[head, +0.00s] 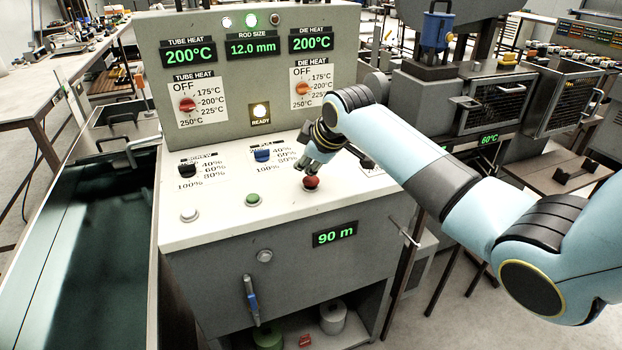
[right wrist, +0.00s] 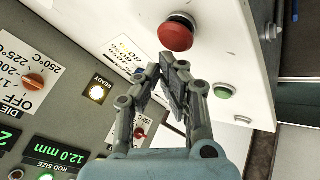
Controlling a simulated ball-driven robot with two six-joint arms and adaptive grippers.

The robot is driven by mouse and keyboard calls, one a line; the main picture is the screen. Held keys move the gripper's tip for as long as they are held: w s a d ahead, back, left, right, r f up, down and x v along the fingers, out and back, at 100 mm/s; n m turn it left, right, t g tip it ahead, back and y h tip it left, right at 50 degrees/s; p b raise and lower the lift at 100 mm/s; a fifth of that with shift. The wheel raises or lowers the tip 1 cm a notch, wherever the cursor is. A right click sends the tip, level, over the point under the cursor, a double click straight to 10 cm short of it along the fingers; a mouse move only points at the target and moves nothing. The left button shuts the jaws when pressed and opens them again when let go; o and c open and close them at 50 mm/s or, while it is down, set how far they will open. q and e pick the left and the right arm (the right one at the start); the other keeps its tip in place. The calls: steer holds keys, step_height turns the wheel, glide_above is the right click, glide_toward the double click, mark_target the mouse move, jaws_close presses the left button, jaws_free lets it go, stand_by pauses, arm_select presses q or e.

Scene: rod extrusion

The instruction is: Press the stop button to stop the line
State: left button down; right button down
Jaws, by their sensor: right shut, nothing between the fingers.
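The red stop button (head: 311,183) stands on the right of the sloped white control panel (head: 225,222). It also shows large at the top of the right wrist view (right wrist: 177,33). My right gripper (head: 306,168) is shut and empty, with its fingertips close to the red button. In the right wrist view the fingertips (right wrist: 172,62) lie just below the button's edge; I cannot tell whether they touch it. The length display (head: 335,234) reads 90 m. My left gripper is not in view.
A green button (head: 253,200) and a white button (head: 189,214) sit left of the red one. The upright panel (head: 150,60) has two heat dials and a lit READY lamp (head: 260,113).

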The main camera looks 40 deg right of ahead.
mark_target(307, 179)
steer(key=shift+f, duration=0.1)
stand_by(0.6)
steer(key=shift+f, duration=0.35)
steer(key=shift+f, duration=0.55)
stand_by(0.8)
steer(key=shift+r, duration=0.15)
steer(key=shift+r+p, duration=0.85)
steer(key=shift+p, duration=0.1)
step_height(307, 179, up, 5)
steer(key=p, duration=0.5)
